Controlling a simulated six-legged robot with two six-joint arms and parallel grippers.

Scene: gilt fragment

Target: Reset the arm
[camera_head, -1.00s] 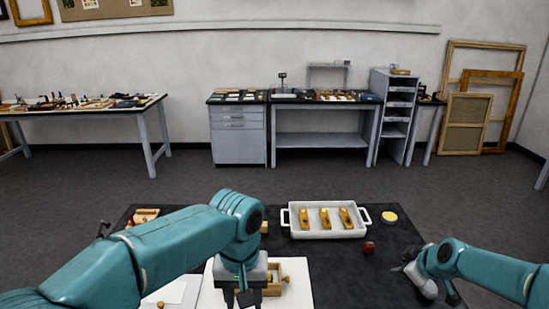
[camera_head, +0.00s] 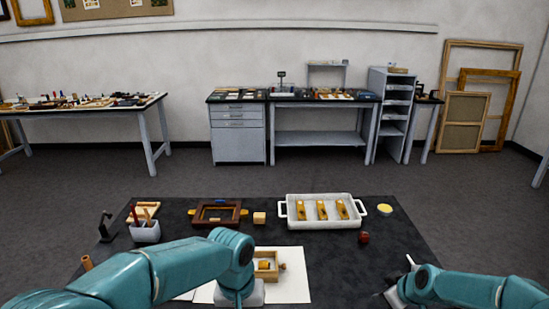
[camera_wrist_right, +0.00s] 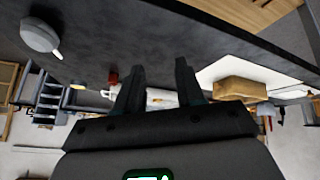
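My left gripper's grey body (camera_head: 240,294) is at the bottom edge of the head view, over the white sheet (camera_head: 291,292). Its fingertips are out of frame. A small wooden box-like holder (camera_head: 267,271) with a yellowish piece in it sits on the sheet, just right of that gripper. My right gripper is low at the right in the head view, partly hidden by its own arm. In the right wrist view its two fingers (camera_wrist_right: 159,80) stand apart with nothing gripped between them; the table shows tilted beyond them.
On the dark table, a white tray (camera_head: 293,220) holds three gilt pieces. Nearby are a dark wooden frame (camera_head: 199,221), a small block (camera_head: 260,217), a dark red object (camera_head: 363,238), a yellow-topped dish (camera_head: 385,210) and a white cup (camera_head: 146,232).

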